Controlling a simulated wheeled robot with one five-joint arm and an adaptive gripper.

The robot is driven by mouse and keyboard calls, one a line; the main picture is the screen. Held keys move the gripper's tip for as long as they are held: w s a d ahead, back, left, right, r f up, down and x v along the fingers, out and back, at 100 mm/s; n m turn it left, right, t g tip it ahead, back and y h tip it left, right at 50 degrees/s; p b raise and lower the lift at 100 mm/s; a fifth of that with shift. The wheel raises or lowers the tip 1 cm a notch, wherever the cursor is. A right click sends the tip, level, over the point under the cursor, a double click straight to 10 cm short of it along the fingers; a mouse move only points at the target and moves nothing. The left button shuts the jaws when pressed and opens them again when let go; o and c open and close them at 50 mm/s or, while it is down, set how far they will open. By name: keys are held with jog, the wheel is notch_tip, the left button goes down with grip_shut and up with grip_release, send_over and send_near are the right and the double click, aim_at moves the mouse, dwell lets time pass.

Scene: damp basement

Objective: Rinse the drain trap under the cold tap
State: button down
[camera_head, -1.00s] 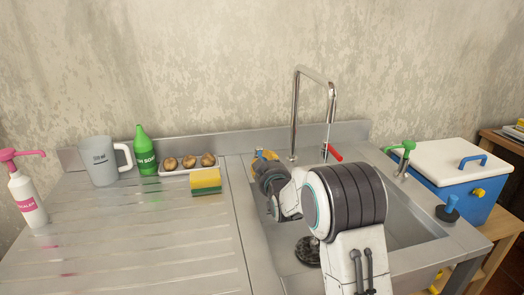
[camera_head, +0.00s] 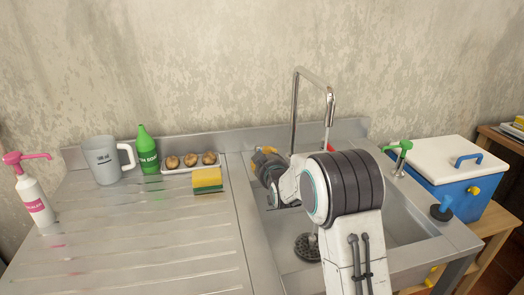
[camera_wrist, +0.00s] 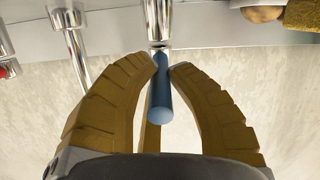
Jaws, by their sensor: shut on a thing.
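The drain trap, a round grey perforated disc (camera_head: 307,247), lies in the sink basin, partly hidden by my arm. The steel tap (camera_head: 296,110) arches over the basin. A pale thin streak, apparently water, hangs below its spout and shows again below my arm, meeting the disc. My gripper (camera_head: 264,154) is at the back left of the basin, beside the tap's base. In the wrist view my gripper (camera_wrist: 163,68) is shut around a blue lever (camera_wrist: 160,98) on a chrome valve (camera_wrist: 158,25). The red lever (camera_head: 330,147) is right of the tap, partly hidden.

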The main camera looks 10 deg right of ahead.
jog(key=shift+r, duration=0.25)
dwell(0.3)
jog(key=shift+f+b, duration=0.35)
jog(key=shift+b, duration=0.7)
jog(key=f+t+b, duration=0.1)
jog(key=b, duration=0.6)
jog(key=shift+t, duration=0.3)
jog(key=shift+r+b, duration=0.1)
jog(key=shift+b, duration=0.25)
jog(key=shift+f+t+b, duration=0.25)
jog(key=shift+t+b, duration=0.15)
jog(key=shift+b, duration=0.95)
jog(key=c, duration=1.2)
grip_release()
